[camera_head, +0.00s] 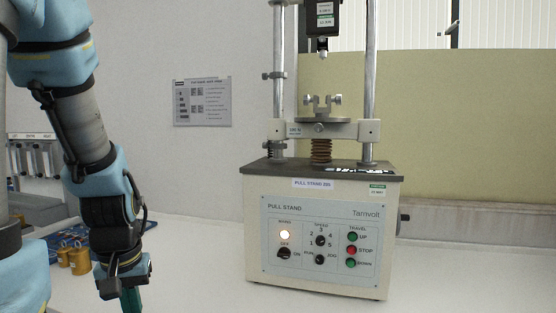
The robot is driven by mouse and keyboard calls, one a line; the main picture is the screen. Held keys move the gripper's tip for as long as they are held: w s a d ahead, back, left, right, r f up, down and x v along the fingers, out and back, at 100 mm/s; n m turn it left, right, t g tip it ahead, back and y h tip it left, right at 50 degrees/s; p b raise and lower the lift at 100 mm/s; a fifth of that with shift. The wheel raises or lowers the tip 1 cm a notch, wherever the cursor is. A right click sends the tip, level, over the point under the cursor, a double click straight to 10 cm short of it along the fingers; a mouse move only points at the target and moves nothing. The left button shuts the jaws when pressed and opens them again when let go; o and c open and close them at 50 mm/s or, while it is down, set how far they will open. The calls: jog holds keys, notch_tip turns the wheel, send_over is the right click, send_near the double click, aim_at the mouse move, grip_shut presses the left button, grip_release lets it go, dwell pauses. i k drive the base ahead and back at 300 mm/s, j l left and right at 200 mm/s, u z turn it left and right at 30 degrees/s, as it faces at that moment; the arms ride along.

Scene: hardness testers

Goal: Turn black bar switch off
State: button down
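The black bar switch (284,254) is on the lower left of the front panel of the pull stand (350,282). OFF is printed above it and ON to its right. It is too small to tell which way the bar points. The round lamp (285,234) above the switch glows warm white. My gripper (132,299) hangs at the bottom, left of the pull stand and well apart from the switch. Its teal fingers point down and run close to the lower picture edge. I cannot tell whether they are open or shut.
The panel also has two black knobs (320,241) and green and red travel buttons (351,250). Brass weights (77,262) stand on a blue mat at left, behind my arm. A notice (202,102) is on the wall. The white bench (205,270) between my gripper and the stand is clear.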

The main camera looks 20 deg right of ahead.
aim_at(284, 253)
jog(key=z, duration=1)
